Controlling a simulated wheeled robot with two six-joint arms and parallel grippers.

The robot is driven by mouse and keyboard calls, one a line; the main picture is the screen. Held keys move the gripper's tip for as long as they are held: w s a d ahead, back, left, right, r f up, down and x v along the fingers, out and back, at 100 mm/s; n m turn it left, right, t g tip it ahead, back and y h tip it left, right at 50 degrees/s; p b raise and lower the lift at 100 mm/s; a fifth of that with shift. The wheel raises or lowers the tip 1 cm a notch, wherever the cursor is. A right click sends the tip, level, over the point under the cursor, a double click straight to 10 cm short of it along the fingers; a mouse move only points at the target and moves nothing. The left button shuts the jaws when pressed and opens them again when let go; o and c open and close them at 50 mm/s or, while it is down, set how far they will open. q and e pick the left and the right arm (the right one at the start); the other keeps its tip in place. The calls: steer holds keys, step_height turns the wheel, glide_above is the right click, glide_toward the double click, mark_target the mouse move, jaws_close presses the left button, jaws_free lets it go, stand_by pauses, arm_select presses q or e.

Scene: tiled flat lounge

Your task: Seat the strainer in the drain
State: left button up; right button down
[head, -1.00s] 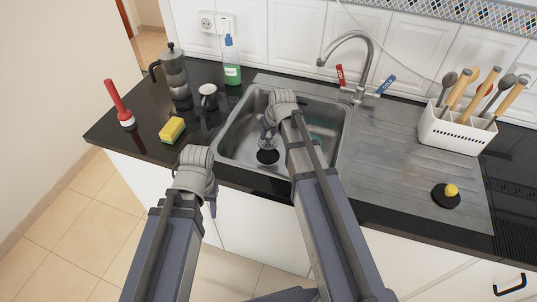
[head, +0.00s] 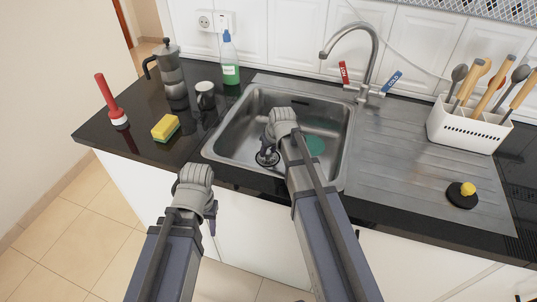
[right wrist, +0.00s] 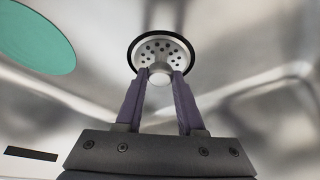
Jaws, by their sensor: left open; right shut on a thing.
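The strainer (right wrist: 161,53) is a round metal disc with holes and a knob. My right gripper (right wrist: 161,76) is shut on its knob, inside the sink (head: 229,127). In the head view the strainer (head: 268,157) lines up with the drain, partly hidden by my right gripper (head: 271,147). The dark drain (right wrist: 133,57) shows as a ring around the strainer in the right wrist view. I cannot tell whether the strainer is fully down in it. My left gripper (head: 212,217) is open and empty in front of the counter, its fingers mostly hidden.
A teal disc (head: 315,146) lies in the sink. The tap (head: 370,55) rises behind it. A sponge (head: 165,128), mug (head: 205,95) and plunger (head: 112,105) stand left.

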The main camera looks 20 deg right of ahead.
steer(key=shift+r, duration=0.1)
steer(key=c, duration=0.5)
jaws_free()
steer(key=p+v, duration=1.1)
steer(key=v, duration=0.1)
steer(key=shift+w+r, duration=0.1)
